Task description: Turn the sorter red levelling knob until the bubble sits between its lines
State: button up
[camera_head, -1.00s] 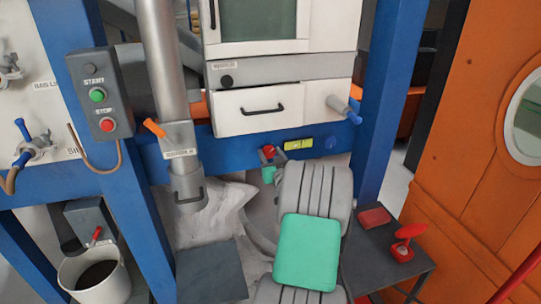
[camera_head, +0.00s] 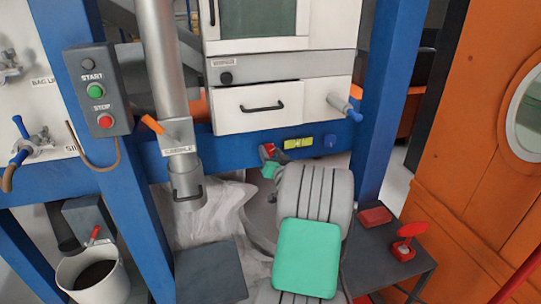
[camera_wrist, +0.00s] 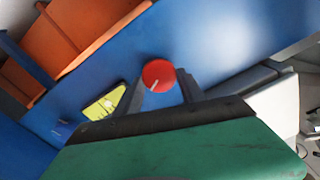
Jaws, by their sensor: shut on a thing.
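The red levelling knob (camera_head: 266,150) sits on the blue beam under the white drawer. In the wrist view the knob (camera_wrist: 158,74) is a round red cap with a pale pointer mark. It stands between the two grey fingers of my gripper (camera_wrist: 161,90), which is shut on it. In the head view my gripper (camera_head: 270,164) is small and partly hidden by my own arm. The yellow-green level (camera_head: 298,142) is just right of the knob; it also shows in the wrist view (camera_wrist: 104,101). Its bubble is too small to place against its lines.
A blue knob (camera_head: 331,141) is right of the level. A white drawer (camera_head: 258,107) is above, with a blue-tipped handle (camera_head: 345,108) at its right. A steel spout (camera_head: 184,175) hangs to the left. A dark table (camera_head: 395,262) is low right.

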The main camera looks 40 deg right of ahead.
jog(key=m, duration=0.5)
jog(key=shift+s+d+f+m, duration=0.1)
jog(key=shift+f+m, duration=0.05)
jog(key=shift+m, duration=0.15)
dwell(0.4)
jog(key=o, duration=1.3)
jog(key=v, duration=0.7)
jog(key=shift+s, duration=0.35)
jog(key=shift+s, duration=0.1)
